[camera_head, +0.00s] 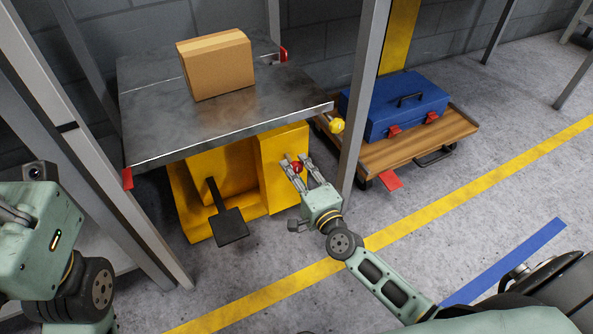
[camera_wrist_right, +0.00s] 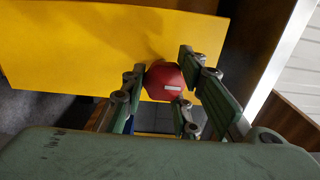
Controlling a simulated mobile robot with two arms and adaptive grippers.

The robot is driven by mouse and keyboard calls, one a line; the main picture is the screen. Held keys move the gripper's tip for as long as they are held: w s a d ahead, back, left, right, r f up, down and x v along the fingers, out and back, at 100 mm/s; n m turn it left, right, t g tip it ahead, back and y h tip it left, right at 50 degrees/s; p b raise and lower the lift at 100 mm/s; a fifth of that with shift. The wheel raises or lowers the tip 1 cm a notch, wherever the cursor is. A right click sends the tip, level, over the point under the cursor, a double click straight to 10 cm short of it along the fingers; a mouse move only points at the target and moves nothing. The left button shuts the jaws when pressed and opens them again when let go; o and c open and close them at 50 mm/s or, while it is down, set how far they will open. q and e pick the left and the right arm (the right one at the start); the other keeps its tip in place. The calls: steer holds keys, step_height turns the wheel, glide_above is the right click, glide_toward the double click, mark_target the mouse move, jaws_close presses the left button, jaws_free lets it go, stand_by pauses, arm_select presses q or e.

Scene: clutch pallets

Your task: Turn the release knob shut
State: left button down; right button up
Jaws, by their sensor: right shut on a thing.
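The red release knob (camera_head: 297,167) sits on the front of the yellow lift housing (camera_head: 270,180), under the grey metal platform (camera_head: 165,130). My right gripper (camera_head: 298,168) has its fingers on either side of the knob and is shut on it. In the right wrist view the red knob (camera_wrist_right: 165,80) shows a pale label strip and sits between the two fingertips (camera_wrist_right: 162,82), against the yellow panel (camera_wrist_right: 100,45). My left arm (camera_head: 40,240) shows at the left edge of the head view; its gripper fingers cannot be made out.
A cardboard box (camera_head: 216,66) rests on the platform. A black pedal (camera_head: 228,226) sticks out below it. A grey post (camera_head: 362,100) stands just right of the knob. A blue toolbox (camera_head: 405,105) lies on a wooden cart (camera_head: 430,140).

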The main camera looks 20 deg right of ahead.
steer(key=shift+s+d+f, duration=0.15)
steer(key=shift+f, duration=0.25)
steer(key=o, duration=1.1)
steer(key=shift+c, duration=0.2)
steer(key=shift+r, duration=0.1)
steer(key=s, duration=1.2)
steer(key=shift+d, duration=0.35)
